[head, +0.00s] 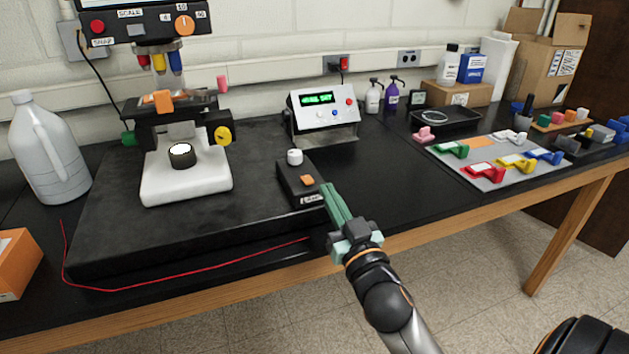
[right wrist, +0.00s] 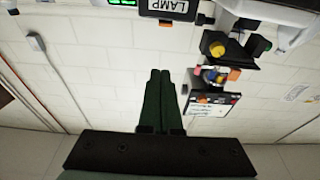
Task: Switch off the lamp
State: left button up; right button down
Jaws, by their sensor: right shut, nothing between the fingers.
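The lamp control box (head: 291,187) is a small black box on the dark slab, with a white knob (head: 294,157) and an orange rocker switch (head: 307,181). In the right wrist view its LAMP label (right wrist: 167,7) shows upside down, with an orange piece (right wrist: 165,24) at its edge. A bright white disc (head: 181,149) glows on the microscope's base. My right gripper (head: 328,190) has its green fingers together and empty, with the tips just right of the box near the label. Contact cannot be told. The fingers also show in the right wrist view (right wrist: 160,75). My left gripper is out of view.
The microscope (head: 185,185) stands left of the box. A display unit (head: 323,112) with a green screen stands behind it. A red cord (head: 190,285) runs along the slab's front. A tray of coloured parts (head: 490,178) lies right; the bench between is clear.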

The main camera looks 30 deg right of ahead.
notch_tip(320, 180, up, 2)
jog(key=p, duration=0.2)
send_over(314, 190)
jog(key=shift+w+d, duration=0.1)
jog(key=shift+w, duration=0.25)
jog(key=f, duration=0.1)
jog(key=f+b, duration=0.1)
jog(key=f, duration=0.1)
jog(key=shift+s, duration=0.3)
jog(key=shift+s+f, duration=0.1)
jog(key=shift+f, duration=0.5)
